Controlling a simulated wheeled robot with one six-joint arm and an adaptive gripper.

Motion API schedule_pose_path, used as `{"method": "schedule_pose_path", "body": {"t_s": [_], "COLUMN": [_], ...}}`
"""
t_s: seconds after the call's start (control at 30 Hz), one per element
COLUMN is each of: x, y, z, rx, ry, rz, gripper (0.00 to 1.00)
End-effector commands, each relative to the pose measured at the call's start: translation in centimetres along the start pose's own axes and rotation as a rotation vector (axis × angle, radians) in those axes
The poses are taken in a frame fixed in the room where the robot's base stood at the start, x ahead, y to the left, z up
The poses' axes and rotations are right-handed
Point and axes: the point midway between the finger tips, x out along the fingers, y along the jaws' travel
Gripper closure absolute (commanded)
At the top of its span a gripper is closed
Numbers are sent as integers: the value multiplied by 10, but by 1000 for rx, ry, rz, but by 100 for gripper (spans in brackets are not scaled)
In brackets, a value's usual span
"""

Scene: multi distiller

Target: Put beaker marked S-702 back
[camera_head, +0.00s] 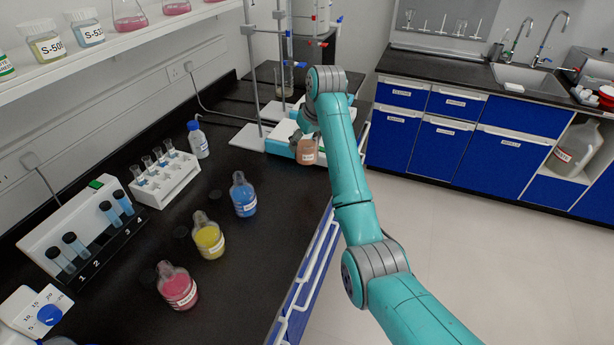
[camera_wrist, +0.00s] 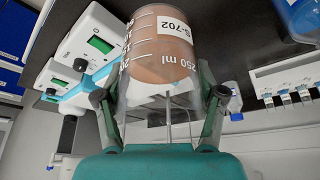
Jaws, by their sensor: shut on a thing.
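The beaker marked S-702 (camera_wrist: 160,62) holds a brownish-orange liquid, and its label and a 250 ml mark show in the wrist view. My gripper (camera_wrist: 168,108) is shut on it, with one finger on each side of the glass. In the head view the beaker (camera_head: 307,151) is at the end of my arm, by the bench's right edge. It is in front of a white and teal device (camera_head: 281,146) with a stand. I cannot tell whether the beaker touches anything below it.
Blue (camera_head: 243,197), yellow (camera_head: 208,238) and red (camera_head: 178,289) bottles stand along the bench. A white tube rack (camera_head: 168,183) and a small bottle (camera_head: 198,141) are behind them. A wall shelf (camera_head: 110,48) holds labelled containers. Bare black bench lies between the bottles and the device.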

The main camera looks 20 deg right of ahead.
Motion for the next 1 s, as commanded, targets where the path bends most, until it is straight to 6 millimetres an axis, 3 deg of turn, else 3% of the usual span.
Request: {"method": "schedule_pose_path", "body": {"t_s": [0.8, 1.0], "x": [88, 90], "y": [-1, -1], "z": [38, 38], "rx": [0, -1], "ry": [-2, 0], "rz": [-1, 0], "gripper": [77, 77]}}
